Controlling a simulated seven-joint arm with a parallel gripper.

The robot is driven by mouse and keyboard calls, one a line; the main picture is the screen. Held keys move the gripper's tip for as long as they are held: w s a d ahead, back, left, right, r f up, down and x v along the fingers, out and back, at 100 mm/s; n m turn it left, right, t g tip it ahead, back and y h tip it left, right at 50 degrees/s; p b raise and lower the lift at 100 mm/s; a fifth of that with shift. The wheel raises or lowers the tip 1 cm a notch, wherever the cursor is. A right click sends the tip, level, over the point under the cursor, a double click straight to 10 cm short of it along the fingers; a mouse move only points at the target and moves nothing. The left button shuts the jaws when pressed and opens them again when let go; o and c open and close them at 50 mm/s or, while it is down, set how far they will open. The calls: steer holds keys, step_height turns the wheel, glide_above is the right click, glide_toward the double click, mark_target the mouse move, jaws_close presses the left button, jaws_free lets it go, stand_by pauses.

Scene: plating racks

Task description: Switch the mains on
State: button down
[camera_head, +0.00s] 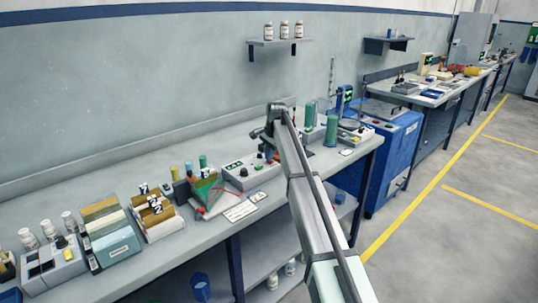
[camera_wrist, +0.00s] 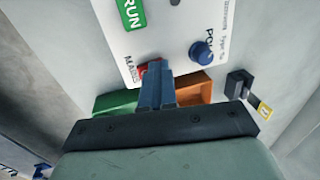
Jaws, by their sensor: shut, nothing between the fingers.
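In the wrist view the white front panel (camera_wrist: 175,35) of a control box carries a green patch reading RUN (camera_wrist: 131,14), a blue knob (camera_wrist: 201,52) and a red switch (camera_wrist: 143,70) beside the printed word MAINS. My gripper (camera_wrist: 156,72) is shut and empty, its blue-grey fingertips together at the red switch. They hide part of it, so I cannot tell its position or whether they touch it. In the head view the white control box (camera_head: 236,178) stands on the bench, with my gripper bent down behind its right end; the fingertips are hard to make out there.
In the head view, racks (camera_head: 112,243) and bottles crowd the bench at left. A green cylinder (camera_head: 331,130) stands to the right. White cards (camera_head: 240,211) lie in front of the box.

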steer(key=shift+s+d+f, duration=0.5)
steer(key=shift+s+f, duration=0.1)
steer(key=shift+s, duration=0.05)
steer(key=shift+r, duration=0.15)
steer(key=w+v, duration=0.1)
steer(key=v, duration=1.3)
steer(key=shift+a+r, duration=0.3)
steer(key=shift+r, duration=0.15)
steer(key=shift+w, duration=0.15)
steer(key=shift+w+a+r, duration=0.1)
steer(key=shift+a, duration=0.1)
steer(key=x, duration=1.4)
